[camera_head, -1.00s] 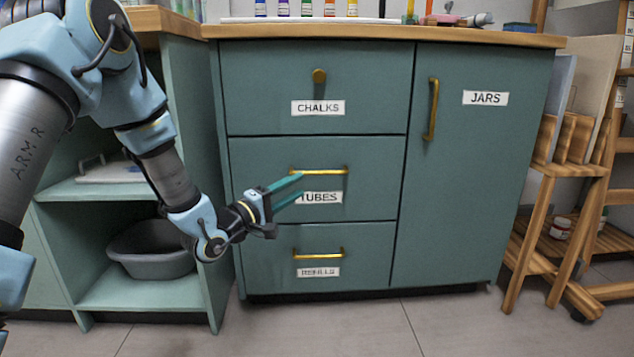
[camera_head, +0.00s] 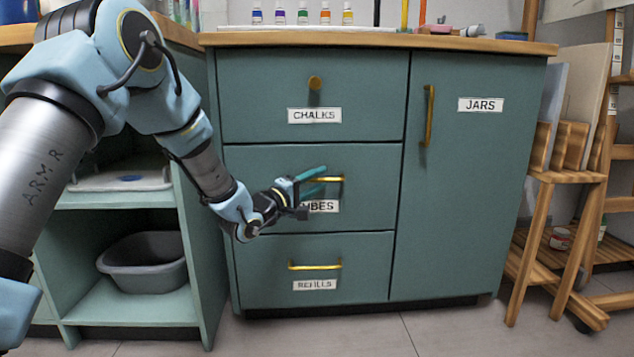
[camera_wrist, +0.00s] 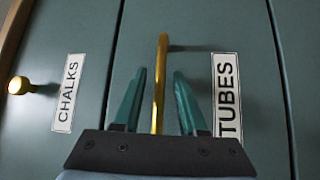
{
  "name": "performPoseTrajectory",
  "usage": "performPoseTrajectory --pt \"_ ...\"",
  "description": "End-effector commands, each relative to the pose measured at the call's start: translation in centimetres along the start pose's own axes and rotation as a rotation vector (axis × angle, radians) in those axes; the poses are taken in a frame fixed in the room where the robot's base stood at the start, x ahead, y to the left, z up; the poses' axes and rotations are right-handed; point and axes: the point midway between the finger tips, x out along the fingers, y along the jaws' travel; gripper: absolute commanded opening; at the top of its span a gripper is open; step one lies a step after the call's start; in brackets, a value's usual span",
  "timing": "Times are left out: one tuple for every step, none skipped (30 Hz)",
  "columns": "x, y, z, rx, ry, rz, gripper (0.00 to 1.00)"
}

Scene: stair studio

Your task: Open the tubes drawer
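The tubes drawer (camera_head: 373,190) is the middle of three teal drawers and looks shut. It has a brass bar handle (camera_head: 335,180) and a white TUBES label, partly covered by my gripper in the head view. My gripper (camera_head: 318,178) is at the handle. In the wrist view its two teal fingers (camera_wrist: 159,88) are open, one on each side of the brass handle (camera_wrist: 160,80). Gaps show between the fingers and the bar. The TUBES label (camera_wrist: 227,100) lies to the right of the fingers there.
The CHALKS drawer (camera_head: 370,95) with a round knob is above, and the REFILLS drawer (camera_head: 365,265) is below. The JARS door (camera_head: 460,200) is to the right. An open shelf with a grey basin (camera_head: 145,265) stands left. A wooden rack (camera_head: 540,240) stands right.

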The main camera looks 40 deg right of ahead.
Motion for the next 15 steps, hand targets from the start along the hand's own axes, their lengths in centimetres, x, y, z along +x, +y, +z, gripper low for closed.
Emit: performPoseTrajectory --pt "-0.01 -0.01 -0.01 0.000 0.000 0.000 0.34" --pt "-0.01 -0.01 0.00 0.000 0.000 0.000 0.31" --pt "-0.02 -0.01 -0.01 0.000 0.000 0.000 0.27" --pt "-0.02 -0.01 -0.01 0.000 0.000 0.000 0.23" --pt "-0.02 -0.02 -0.01 0.000 0.000 0.000 0.20" --pt "-0.02 -0.02 -0.01 0.000 0.000 0.000 0.15" --pt "-0.02 -0.02 -0.01 0.000 0.000 0.000 0.12" --pt "-0.03 -0.02 -0.01 0.000 0.000 0.000 0.09" --pt "-0.03 -0.02 -0.01 0.000 0.000 0.000 0.04" --pt "-0.03 -0.02 -0.01 0.000 0.000 0.000 0.01" --pt "-0.03 -0.02 -0.01 0.000 0.000 0.000 0.00" --pt "-0.03 -0.03 -0.01 0.000 0.000 0.000 0.00" --pt "-0.03 -0.03 -0.01 0.000 0.000 0.000 0.00" --pt "-0.03 -0.03 -0.01 0.000 0.000 0.000 0.00" --pt "-0.03 -0.03 -0.01 0.000 0.000 0.000 0.00"
